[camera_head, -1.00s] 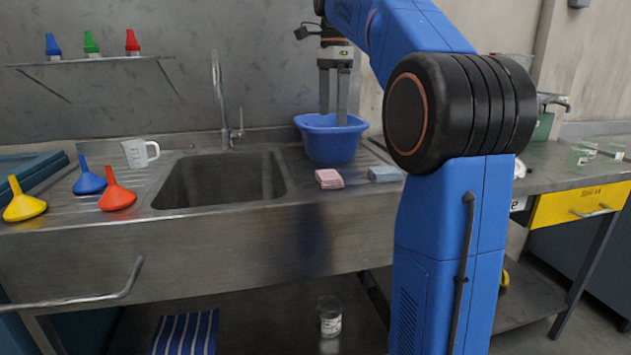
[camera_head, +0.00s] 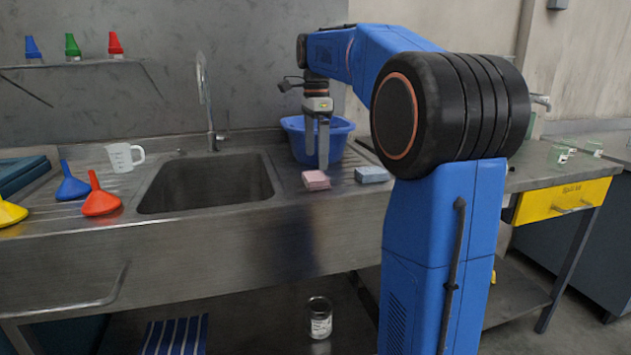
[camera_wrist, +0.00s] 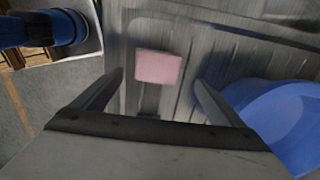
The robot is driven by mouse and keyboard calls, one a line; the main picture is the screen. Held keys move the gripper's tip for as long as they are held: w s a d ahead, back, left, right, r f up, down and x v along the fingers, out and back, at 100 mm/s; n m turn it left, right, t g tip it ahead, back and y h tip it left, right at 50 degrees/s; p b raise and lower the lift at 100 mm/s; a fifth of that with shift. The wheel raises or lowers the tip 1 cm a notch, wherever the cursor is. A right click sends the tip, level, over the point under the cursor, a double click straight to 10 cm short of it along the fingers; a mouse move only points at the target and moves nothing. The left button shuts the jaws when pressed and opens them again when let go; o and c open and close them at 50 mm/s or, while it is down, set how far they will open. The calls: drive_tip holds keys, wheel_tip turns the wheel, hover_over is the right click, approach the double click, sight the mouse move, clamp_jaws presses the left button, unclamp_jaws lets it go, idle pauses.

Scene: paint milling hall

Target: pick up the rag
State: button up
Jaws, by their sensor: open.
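A folded pink cloth (camera_head: 316,181), the likely rag, lies flat on the ribbed steel drainboard right of the sink. In the wrist view the pink cloth (camera_wrist: 158,68) shows between the spread fingers. My gripper (camera_head: 317,160) points down just above it, in front of the blue basin. The gripper (camera_wrist: 158,78) is open with nothing in it; contact with the cloth does not show. A similar grey-blue folded piece (camera_head: 372,174) lies to its right. A blue-and-white striped cloth (camera_head: 175,336) lies on the lower shelf.
The blue basin (camera_head: 345,143) stands close behind my gripper; in the wrist view the basin (camera_wrist: 285,110) is beside the right finger. The sink (camera_head: 205,185) opens to the left, with a tall tap (camera_head: 207,105). A jar (camera_head: 320,318) stands below.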

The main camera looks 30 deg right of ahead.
sight(316, 176)
drive_tip(key=shift+s+a+f, duration=0.1)
drive_tip(key=shift+f, duration=1.3)
drive_tip(key=shift+s+a+f, duration=0.1)
drive_tip(key=shift+f, duration=1.25)
drive_tip(key=shift+c, duration=0.3)
drive_tip(key=c, duration=1.1)
drive_tip(key=shift+r, duration=0.15)
drive_tip(key=shift+c, duration=0.4)
wheel_tip(316, 176, up, 10)
